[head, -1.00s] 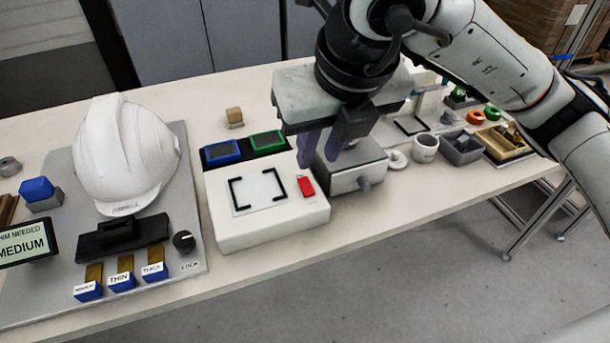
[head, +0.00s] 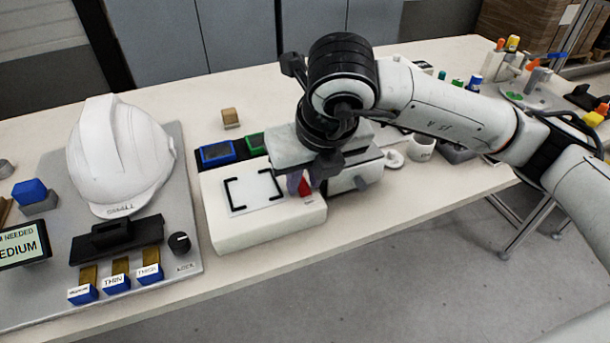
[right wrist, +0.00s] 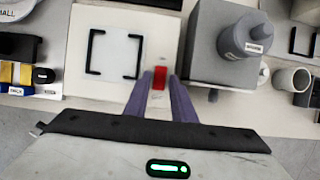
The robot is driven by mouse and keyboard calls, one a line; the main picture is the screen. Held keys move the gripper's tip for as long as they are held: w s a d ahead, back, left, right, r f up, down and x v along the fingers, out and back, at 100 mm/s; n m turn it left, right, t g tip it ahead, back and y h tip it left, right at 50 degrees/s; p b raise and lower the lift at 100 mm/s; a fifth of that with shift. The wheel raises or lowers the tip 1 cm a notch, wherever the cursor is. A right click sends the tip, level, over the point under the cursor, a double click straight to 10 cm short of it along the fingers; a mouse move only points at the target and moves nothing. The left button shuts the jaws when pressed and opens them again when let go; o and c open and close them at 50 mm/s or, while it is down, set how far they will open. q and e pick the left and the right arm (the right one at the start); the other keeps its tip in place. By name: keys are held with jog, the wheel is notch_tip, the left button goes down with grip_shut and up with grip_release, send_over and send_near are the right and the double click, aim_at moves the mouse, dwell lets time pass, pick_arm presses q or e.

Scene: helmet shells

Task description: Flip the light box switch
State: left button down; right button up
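The light box (head: 270,232) is a white box near the table's front edge, with a pale square panel and black corner marks on top. Its red switch (head: 306,187) sits at the panel's right side and is partly hidden by my right gripper (head: 300,188). In the right wrist view the red switch (right wrist: 159,78) shows just beyond and between the two purple fingertips of my right gripper (right wrist: 160,80). The fingers are a little apart with nothing held. I cannot tell whether they touch the switch. My left gripper is not in view.
A grey box (head: 352,182) with a knob stands close right of the switch. A white helmet (head: 120,155) sits on a grey board at left. Blue (head: 217,153) and green trays lie behind the light box. A white mug (head: 422,148) stands further right.

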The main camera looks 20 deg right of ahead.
aim_at(305, 190)
grip_shut()
jog(key=shift+w+r+g+p, duration=0.2)
jog(key=shift+w+g+p, duration=0.2)
jog(key=shift+g, duration=0.5)
jog(key=shift+w+g+p, duration=0.15)
jog(key=shift+g+p, duration=0.3)
jog(key=shift+g, duration=0.35)
jog(key=shift+o, duration=0.3)
grip_release()
notch_tip(305, 190, up, 10)
jog(key=s, duration=0.1)
